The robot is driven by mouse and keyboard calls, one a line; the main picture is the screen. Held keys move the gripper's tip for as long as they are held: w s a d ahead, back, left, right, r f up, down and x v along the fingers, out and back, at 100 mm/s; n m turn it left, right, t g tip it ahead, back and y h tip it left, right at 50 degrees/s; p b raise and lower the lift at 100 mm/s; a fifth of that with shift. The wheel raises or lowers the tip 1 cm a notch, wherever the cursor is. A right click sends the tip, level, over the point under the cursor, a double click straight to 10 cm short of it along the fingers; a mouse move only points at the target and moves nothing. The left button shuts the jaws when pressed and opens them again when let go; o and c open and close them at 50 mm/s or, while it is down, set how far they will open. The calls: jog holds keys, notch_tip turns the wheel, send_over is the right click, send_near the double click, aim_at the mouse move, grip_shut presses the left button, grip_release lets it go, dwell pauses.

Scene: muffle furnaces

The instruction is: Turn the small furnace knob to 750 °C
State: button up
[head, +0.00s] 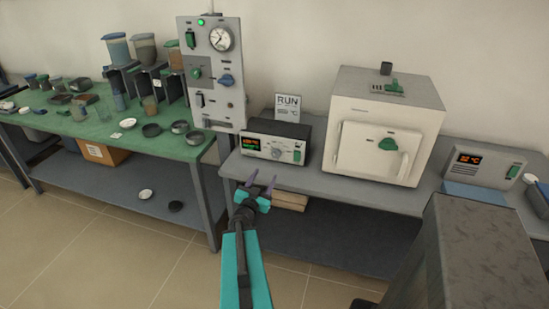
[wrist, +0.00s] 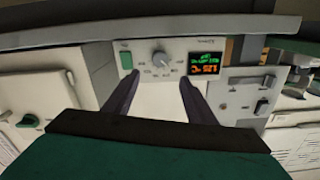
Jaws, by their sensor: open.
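The control box (head: 262,146) is low and dark-topped with a pale front, standing on the grey bench left of a white furnace (head: 349,112). Its front has a lit display (head: 251,143), a round grey knob (head: 276,146) and a green switch (head: 297,156). My gripper (head: 263,181) is open and empty, in front of and below the box. The wrist view shows the box upside down, with the knob (wrist: 161,59) beyond and between my open fingers (wrist: 159,78), apart from them. The display (wrist: 208,63) shows green and orange characters; I cannot read the knob's setting surely.
A tall panel with a gauge (head: 213,75) stands left of the box, and a RUN sign (head: 290,107) behind it. Another display unit (head: 482,165) stands right of the furnace. A green table (head: 95,128) with jars and dishes is at left.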

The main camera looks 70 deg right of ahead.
aim_at(275, 155)
jog(key=shift+d+f+b, duration=0.2)
jog(key=shift+d+b, duration=0.15)
jog(key=shift+b, duration=0.65)
jog(key=d+b, duration=0.2)
jog(key=b, duration=0.3)
jog(key=shift+w+d, duration=0.15)
jog(key=shift+w, duration=0.05)
jog(key=d+b, duration=0.2)
jog(key=d, duration=0.1)
jog(key=shift+d+r, duration=0.2)
jog(key=shift+d, duration=0.1)
jog(key=shift+w+d, duration=0.2)
jog(key=shift+d, duration=3.3)
